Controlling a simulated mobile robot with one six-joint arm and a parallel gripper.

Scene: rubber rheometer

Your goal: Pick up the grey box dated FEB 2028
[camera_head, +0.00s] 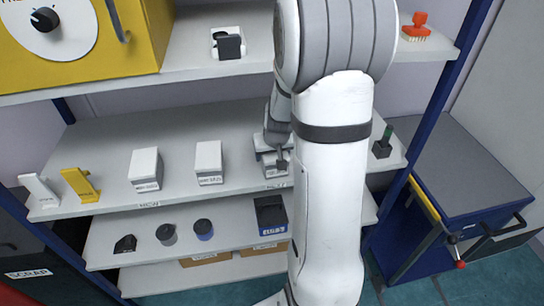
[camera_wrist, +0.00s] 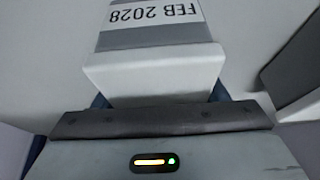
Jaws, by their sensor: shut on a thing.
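The grey box (camera_head: 270,172) is at the right part of the middle shelf in the head view, partly hidden by my arm. In the wrist view, the box (camera_wrist: 155,38) shows an upside-down FEB 2028 label above a darker grey band. My gripper (camera_head: 279,158) reaches down onto the box from above and is shut on it. In the wrist view, my gripper (camera_wrist: 158,98) covers the near end of the box, and its fingertips are mostly hidden. I cannot tell whether the box touches the shelf.
Two white boxes (camera_head: 146,170) (camera_head: 209,163) stand left on the middle shelf (camera_head: 115,137), with a yellow stand (camera_head: 80,185) and white stand (camera_head: 40,191). A dark green-topped item (camera_head: 382,143) is to the right. The upper shelf (camera_head: 190,62) overhangs behind. A blue cabinet (camera_head: 470,175) stands right.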

